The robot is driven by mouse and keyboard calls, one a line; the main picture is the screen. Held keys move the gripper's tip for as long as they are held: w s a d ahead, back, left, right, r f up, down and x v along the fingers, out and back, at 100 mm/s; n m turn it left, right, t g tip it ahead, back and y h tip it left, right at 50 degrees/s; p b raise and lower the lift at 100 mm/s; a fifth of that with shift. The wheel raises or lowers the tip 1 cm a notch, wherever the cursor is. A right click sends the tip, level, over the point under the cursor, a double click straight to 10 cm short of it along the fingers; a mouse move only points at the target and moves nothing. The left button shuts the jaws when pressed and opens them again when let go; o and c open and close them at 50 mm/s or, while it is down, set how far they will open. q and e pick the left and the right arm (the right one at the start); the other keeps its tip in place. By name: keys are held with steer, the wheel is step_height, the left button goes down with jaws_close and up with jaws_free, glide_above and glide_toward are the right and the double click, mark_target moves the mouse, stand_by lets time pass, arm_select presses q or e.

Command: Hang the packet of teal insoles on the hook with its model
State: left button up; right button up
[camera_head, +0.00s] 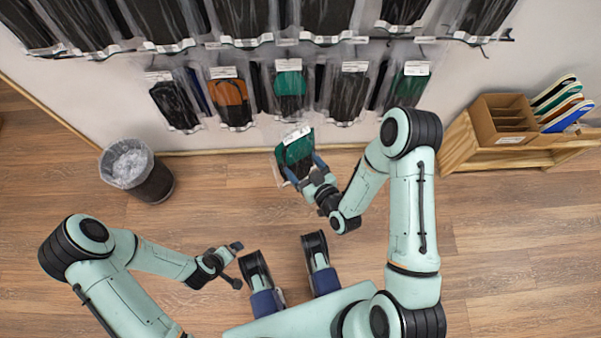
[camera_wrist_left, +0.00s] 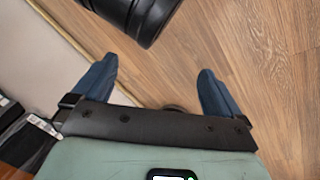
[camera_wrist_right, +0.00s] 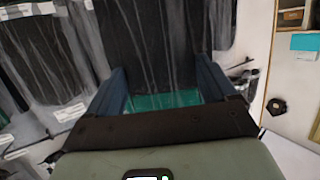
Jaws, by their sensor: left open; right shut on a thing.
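The packet of teal insoles (camera_head: 296,149) is clear with a white header card, and my right gripper (camera_head: 303,168) is shut on it in front of the wall rack. In the right wrist view, a teal strip (camera_wrist_right: 165,101) shows between the fingers, with a dark packet above it. In the lower row on the wall, a teal packet (camera_head: 290,84) hangs straight beyond the held one, and a green-and-black packet (camera_head: 411,83) hangs further right. The hooks are mostly hidden by the packets. My left gripper (camera_head: 237,264) is open and empty, low on the left; its fingers also show in the left wrist view (camera_wrist_left: 157,70).
Black packets (camera_head: 175,103) and an orange-and-black packet (camera_head: 231,103) hang in the same row; larger black packets hang above. A lined waste bin (camera_head: 152,184) stands left by the wall. A wooden stand (camera_head: 460,150) with a divided box (camera_head: 501,120) and upright insoles (camera_head: 562,105) is right.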

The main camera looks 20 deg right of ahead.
steer(key=shift+a+f+b, duration=0.15)
steer(key=shift+f+b, duration=0.2)
steer(key=shift+f, duration=0.55)
steer(key=shift+w+r, duration=0.1)
steer(key=shift+w, duration=0.4)
arm_select(q)
steer(key=shift+s+a+f+b, duration=0.15)
steer(key=shift+a+f+b, duration=0.05)
steer(key=shift+f, duration=0.55)
steer(key=shift+s+a+f+b, duration=0.15)
steer(key=shift+f, duration=0.6)
arm_select(e)
steer(key=w+d, duration=0.2)
steer(key=w, duration=0.4)
steer(key=shift+w, duration=0.35)
steer(key=shift+d, duration=0.1)
